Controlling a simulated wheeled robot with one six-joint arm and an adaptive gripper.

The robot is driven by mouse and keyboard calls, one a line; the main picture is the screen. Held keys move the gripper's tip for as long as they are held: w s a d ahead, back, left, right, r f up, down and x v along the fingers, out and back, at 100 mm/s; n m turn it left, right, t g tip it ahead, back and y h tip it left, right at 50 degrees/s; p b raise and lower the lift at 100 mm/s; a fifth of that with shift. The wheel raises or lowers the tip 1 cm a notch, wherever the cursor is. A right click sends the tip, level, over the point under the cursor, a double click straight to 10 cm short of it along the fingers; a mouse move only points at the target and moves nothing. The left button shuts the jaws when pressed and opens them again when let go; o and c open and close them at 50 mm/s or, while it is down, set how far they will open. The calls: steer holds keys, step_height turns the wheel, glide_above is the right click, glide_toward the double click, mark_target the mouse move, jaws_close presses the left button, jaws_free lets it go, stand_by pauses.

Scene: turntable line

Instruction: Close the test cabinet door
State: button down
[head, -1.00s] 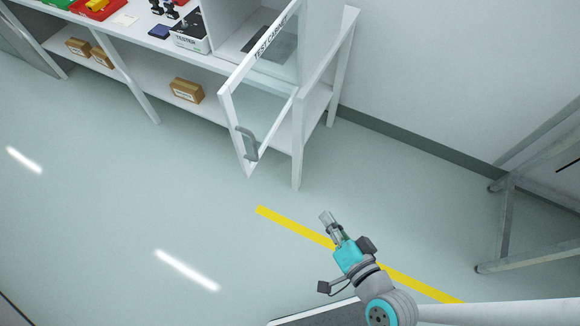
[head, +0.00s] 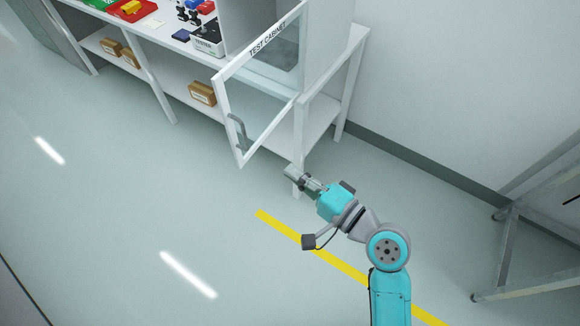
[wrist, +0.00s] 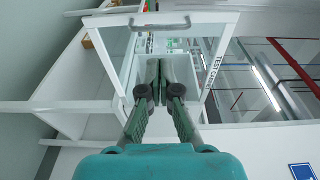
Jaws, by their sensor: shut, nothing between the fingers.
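The test cabinet door (head: 222,97) is a white frame with a clear pane and the words TEST CABINET along its top. It stands open, swung out past the front of the bench. Its grey handle (head: 238,132) is on the outer upright. The white cabinet (head: 327,45) is at the bench's right end. My gripper (head: 289,171) is shut and empty, below and right of the door's lower corner and apart from it in the head view. In the wrist view my gripper (wrist: 160,66) points toward the door frame (wrist: 185,19); the gap to it cannot be told.
The white bench (head: 150,50) has a lower shelf with brown boxes (head: 202,93). A tester (head: 208,42) stands on top, left of the cabinet. A grey metal frame (head: 507,235) stands at right. The floor around the yellow line (head: 335,262) is clear.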

steer(key=x, duration=1.2)
steer(key=shift+w, duration=0.2)
steer(key=shift+a, duration=0.15)
